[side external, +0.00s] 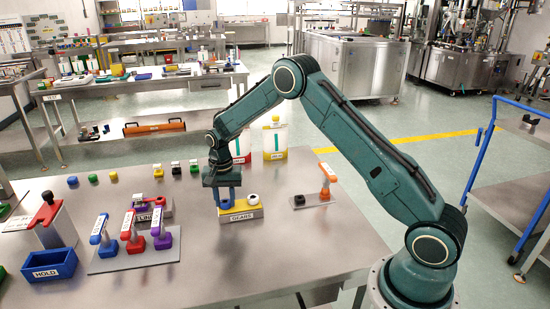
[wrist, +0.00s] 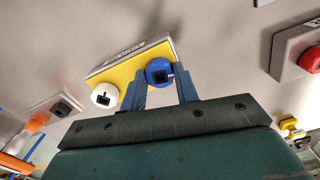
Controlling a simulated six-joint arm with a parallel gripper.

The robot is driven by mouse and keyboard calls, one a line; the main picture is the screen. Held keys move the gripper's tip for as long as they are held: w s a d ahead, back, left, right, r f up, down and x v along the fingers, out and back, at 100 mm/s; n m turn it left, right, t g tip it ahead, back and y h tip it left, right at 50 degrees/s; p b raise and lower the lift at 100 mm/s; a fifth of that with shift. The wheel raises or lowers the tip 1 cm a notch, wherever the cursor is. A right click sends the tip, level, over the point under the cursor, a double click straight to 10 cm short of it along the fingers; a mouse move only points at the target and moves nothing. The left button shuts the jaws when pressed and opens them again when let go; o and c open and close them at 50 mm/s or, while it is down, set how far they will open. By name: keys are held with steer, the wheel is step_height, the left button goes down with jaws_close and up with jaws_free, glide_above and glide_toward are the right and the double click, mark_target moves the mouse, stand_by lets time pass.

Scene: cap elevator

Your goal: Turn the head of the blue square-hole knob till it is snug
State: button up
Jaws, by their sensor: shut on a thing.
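In the side view my gripper (side external: 229,196) points down over the left part of the block (side external: 241,214), labelled GEARS. There the knob is hidden behind the fingers or cannot be told from them, as both are blue.
A white knob (side external: 253,198) with a dark hole stands beside it on the same block. An orange-handled fixture (side external: 327,178) is to the right. Coloured levers (side external: 131,230), a blue HOLD bin (side external: 50,266) and a red-topped stand (side external: 48,215) are left. The table front is clear.

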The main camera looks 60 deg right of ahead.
steer(key=shift+r, duration=0.1)
stand_by(0.3)
steer(key=o, duration=1)
steer(key=shift+c, duration=0.2)
step_height(320, 180, up, 14)
stand_by(0.4)
